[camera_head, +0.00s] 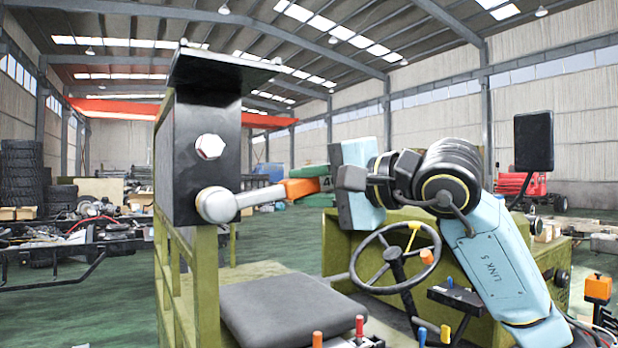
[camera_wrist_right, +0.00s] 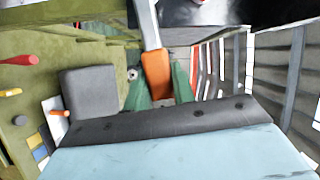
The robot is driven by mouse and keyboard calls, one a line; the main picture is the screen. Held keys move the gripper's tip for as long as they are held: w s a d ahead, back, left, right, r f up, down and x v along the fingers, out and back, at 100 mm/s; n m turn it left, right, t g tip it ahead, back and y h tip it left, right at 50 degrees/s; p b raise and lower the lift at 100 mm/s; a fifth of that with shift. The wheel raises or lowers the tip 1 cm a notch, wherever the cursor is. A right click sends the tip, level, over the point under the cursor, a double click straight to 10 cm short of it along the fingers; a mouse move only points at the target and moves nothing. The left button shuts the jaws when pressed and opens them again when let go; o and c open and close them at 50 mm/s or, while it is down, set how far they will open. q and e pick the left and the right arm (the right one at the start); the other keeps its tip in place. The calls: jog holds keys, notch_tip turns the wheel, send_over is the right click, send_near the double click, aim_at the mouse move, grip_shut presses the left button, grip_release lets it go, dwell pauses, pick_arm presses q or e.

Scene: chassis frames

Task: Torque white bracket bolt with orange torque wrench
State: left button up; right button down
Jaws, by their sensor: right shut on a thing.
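The torque wrench has a silver shaft and round head (camera_head: 216,204) and an orange handle (camera_head: 300,187). My right gripper (camera_head: 308,188) has green fingers closed around the orange handle, and the wrench lies nearly level, pointing left. The handle (camera_wrist_right: 156,74) and both green fingers (camera_wrist_right: 160,85) also show in the right wrist view. A black bracket (camera_head: 195,110) stands at the left with a white hexagonal bolt (camera_head: 210,147) on its face. The wrench head is in front of the bracket's lower part, below that bolt. Whether it sits on another bolt is hidden. My left gripper is out of view.
The bracket stands on an olive vehicle frame (camera_head: 206,285). A grey seat (camera_head: 287,312), a steering wheel (camera_head: 396,256) and coloured levers (camera_head: 360,326) are below my right arm. A dark mirror-like panel (camera_head: 533,141) stands at the right. Open air lies above the wrench.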

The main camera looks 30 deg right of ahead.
jog(key=shift+a+r+n+g+h+p, duration=0.2)
jog(key=shift+r+n+p, duration=0.45)
jog(key=shift+p, duration=0.5)
jog(key=shift+a+r+n+g+h+p, duration=0.2)
jog(key=shift+a+r+n+p, duration=0.15)
jog(key=shift+r+p, duration=0.65)
jog(key=shift+a+r+n+g+h+p, duration=0.15)
jog(key=shift+r+n+p, duration=0.45)
jog(key=shift+p, duration=0.75)
jog(key=shift+w+f, duration=0.2)
jog(key=shift+w, duration=0.15)
jog(key=shift+s+b, duration=0.15)
jog(key=shift+b, duration=0.15)
jog(key=shift+w, duration=1)
dwell(0.4)
jog(key=shift+d+f+m+t+y+b, duration=0.25)
jog(key=shift+f+m+b, duration=0.4)
jog(key=shift+b, duration=0.8)
jog(key=shift+d+f+m+t+y+b, duration=0.15)
jog(key=shift+d+f+m+b, duration=0.4)
jog(key=shift+b, duration=0.85)
jog(key=shift+a+f, duration=0.15)
jog(key=shift+a, duration=0.1)
